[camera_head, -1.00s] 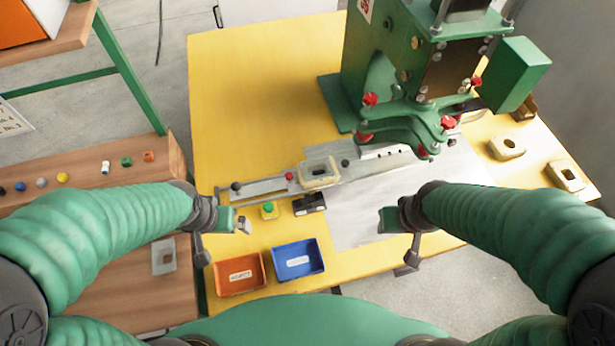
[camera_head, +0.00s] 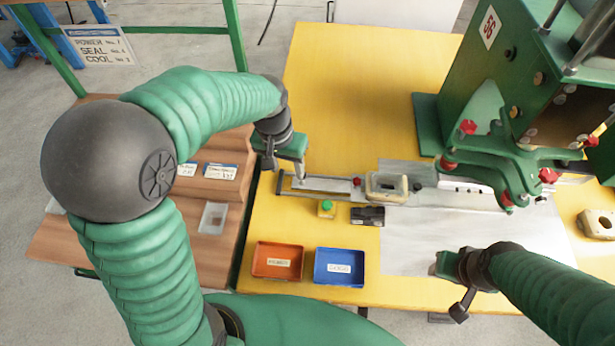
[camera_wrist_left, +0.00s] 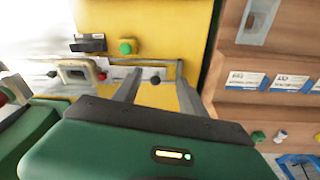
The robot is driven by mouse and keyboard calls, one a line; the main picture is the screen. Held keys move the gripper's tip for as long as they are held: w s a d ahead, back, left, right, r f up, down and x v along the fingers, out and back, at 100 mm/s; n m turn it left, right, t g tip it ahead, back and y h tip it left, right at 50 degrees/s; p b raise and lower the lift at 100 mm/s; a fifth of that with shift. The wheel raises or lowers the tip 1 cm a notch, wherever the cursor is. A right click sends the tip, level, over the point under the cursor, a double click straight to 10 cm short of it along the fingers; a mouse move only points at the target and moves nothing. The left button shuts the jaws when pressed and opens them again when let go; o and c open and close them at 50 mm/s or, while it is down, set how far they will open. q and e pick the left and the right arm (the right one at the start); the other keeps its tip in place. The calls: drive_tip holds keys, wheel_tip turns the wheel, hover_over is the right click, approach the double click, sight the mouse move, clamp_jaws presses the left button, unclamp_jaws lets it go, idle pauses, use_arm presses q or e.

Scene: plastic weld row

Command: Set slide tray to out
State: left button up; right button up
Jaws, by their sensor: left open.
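The slide tray (camera_head: 408,199) is a grey metal slide on a rail, with a beige, hollow part (camera_head: 386,186) on it. The rail's open left frame (camera_head: 325,184) reaches toward my left gripper. A red knob (camera_head: 357,182) stands beside the beige part. In the left wrist view a black knob (camera_wrist_left: 155,80) at the rail's end shows between my open fingertips; contact cannot be told. My left gripper (camera_head: 300,174) is over the rail's left end, where it hides that knob in the head view. My right gripper (camera_head: 440,264) is over the grey plate, its fingers unclear.
A green press (camera_head: 480,130) with red knobs stands over the rail's right part. A green button (camera_head: 326,207) and a black switch box (camera_head: 367,215) sit in front of the rail. Orange (camera_head: 277,262) and blue (camera_head: 339,267) bins stand at the table's front. The table behind the rail is clear.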

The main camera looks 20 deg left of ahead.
use_arm(q)
drive_tip(key=w+a+r+g+h+b, duration=0.1)
drive_tip(key=w+a+r+h+b, duration=0.2)
drive_tip(key=w, duration=0.5)
drive_tip(key=shift+y, duration=0.7)
drive_tip(key=d+f+b, duration=0.1)
drive_tip(key=f, duration=0.4)
drive_tip(key=d+f+b, duration=0.1)
drive_tip(key=f, duration=0.5)
drive_tip(key=d+f, duration=0.1)
drive_tip(key=f, duration=0.4)
drive_tip(key=shift+w+f+b, duration=0.15)
drive_tip(key=shift+f+b, duration=0.2)
drive_tip(key=shift+b, duration=0.05)
use_arm(e)
drive_tip(key=x, duration=0.2)
drive_tip(key=s+x, duration=0.1)
drive_tip(key=x, duration=0.4)
drive_tip(key=shift+s+f, duration=0.15)
drive_tip(key=shift+f, duration=0.2)
use_arm(q)
clamp_jaws()
drive_tip(key=shift+a+r, duration=0.1)
